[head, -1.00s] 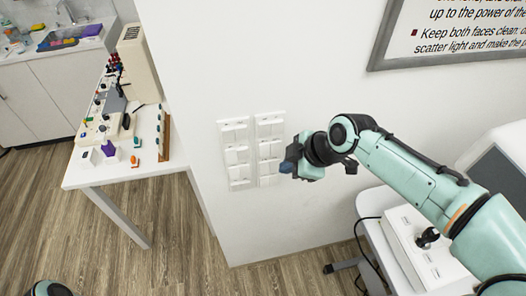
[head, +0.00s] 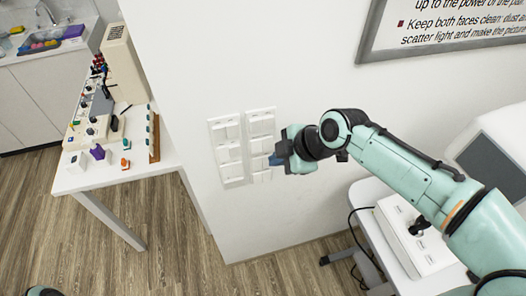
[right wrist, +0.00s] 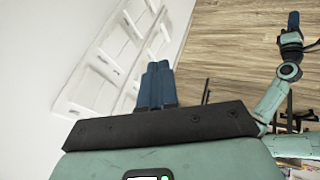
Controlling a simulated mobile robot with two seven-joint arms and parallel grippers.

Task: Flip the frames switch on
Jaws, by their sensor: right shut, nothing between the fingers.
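Two white switch panels, a left one (head: 226,150) and a right one (head: 261,124), are side by side on the white wall, each with several rocker switches. Their labels are too small to read, so I cannot tell which is the frames switch. My right gripper (head: 274,160) is shut and empty, its blue fingertips at the right panel's right edge, over its middle-to-lower switches; I cannot tell if they touch. In the right wrist view its fingers (right wrist: 157,85) are together, with the panels (right wrist: 112,62) to the left. My left gripper (right wrist: 293,20) shows small there; its jaws are unclear.
A white table (head: 75,181) with small devices stands left of the wall, a sink counter behind it. A framed sign (head: 440,32) hangs upper right. A white box (head: 412,240) with a dark knob sits on a cart below my right arm. The wall around the panels is bare.

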